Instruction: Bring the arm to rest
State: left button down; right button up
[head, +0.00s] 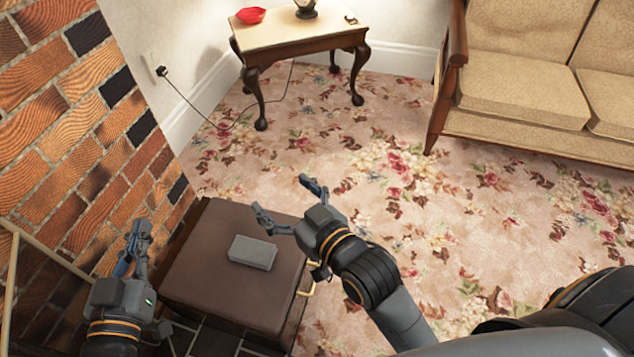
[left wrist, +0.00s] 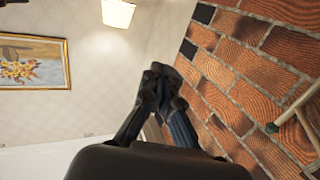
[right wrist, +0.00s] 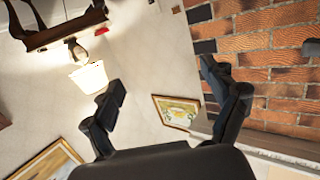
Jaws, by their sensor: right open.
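My right gripper (head: 282,194) is open and empty, reaching in from the lower right over the right edge of a brown padded box. Its two fingers stand well apart in the right wrist view (right wrist: 162,75), with nothing between them. My left gripper (head: 138,228) is in the lower left, beside the brick wall and left of the box. Its fingers are together and hold nothing visible, as the left wrist view (left wrist: 161,75) also shows.
A grey block (head: 253,252) lies on the brown box (head: 213,222). The brick fireplace (head: 70,110) is close on the left. A side table (head: 288,38) with a red item (head: 250,15) stands at the back, a beige sofa (head: 525,90) at the upper right. The floral carpet (head: 480,220) between is clear.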

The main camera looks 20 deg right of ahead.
jog(key=d+r, duration=0.1)
jog(key=s+d+r+t+h, duration=0.1)
jog(key=s+d+r+m+t, duration=0.1)
jog(key=r, duration=0.1)
jog(key=shift+s+d+h, duration=0.1)
jog(key=shift+d+h, duration=0.2)
jog(key=shift+d, duration=0.1)
